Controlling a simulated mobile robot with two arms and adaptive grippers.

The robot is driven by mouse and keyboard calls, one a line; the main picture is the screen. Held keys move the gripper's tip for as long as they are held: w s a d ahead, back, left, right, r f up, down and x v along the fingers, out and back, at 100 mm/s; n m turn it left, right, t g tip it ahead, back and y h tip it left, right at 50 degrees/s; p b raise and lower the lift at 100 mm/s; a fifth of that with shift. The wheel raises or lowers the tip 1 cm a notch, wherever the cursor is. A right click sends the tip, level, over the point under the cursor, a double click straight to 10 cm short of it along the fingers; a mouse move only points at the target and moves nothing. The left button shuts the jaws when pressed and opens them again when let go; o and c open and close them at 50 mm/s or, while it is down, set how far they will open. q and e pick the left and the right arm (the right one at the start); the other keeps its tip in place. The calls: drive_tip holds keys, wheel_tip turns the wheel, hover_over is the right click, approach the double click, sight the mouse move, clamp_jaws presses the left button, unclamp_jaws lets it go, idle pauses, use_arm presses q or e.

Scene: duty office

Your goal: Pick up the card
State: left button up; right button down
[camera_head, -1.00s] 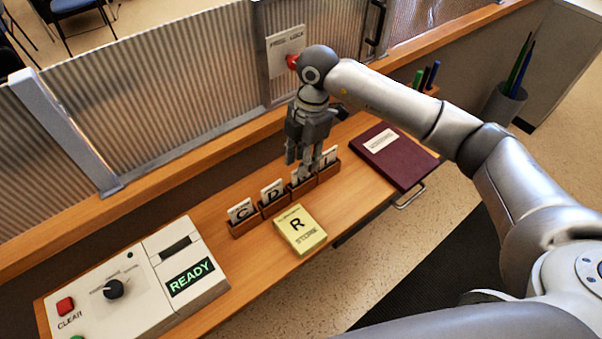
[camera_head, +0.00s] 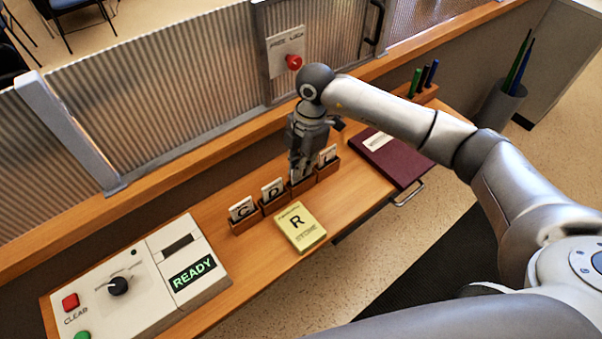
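Several white lettered cards stand upright in a row of small brown wooden holders on the desk. The card C (camera_head: 240,209) is at the left and the card D (camera_head: 272,189) is beside it. A third card (camera_head: 296,176) is mostly hidden by my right gripper (camera_head: 301,171), which points down right at it. A fourth card (camera_head: 327,155) stands to its right, its letter partly covered. The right fingertips are at the third card's top, but their gap is too small and hidden to judge. My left gripper is not in view.
A maroon folder (camera_head: 392,157) lies to the right. A control box (camera_head: 135,285) reading READY fills the left. A ribbed partition (camera_head: 170,90) stands behind.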

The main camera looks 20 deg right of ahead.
drive_tip(key=shift+r, duration=0.1)
drive_tip(key=shift+r, duration=0.55)
drive_tip(key=s+a+r+b, duration=0.6)
drive_tip(key=s+r, duration=0.5)
drive_tip(key=s, duration=0.1)
drive_tip(key=shift+s+r, duration=0.3)
drive_tip(key=shift+r, duration=0.1)
idle(0.5)
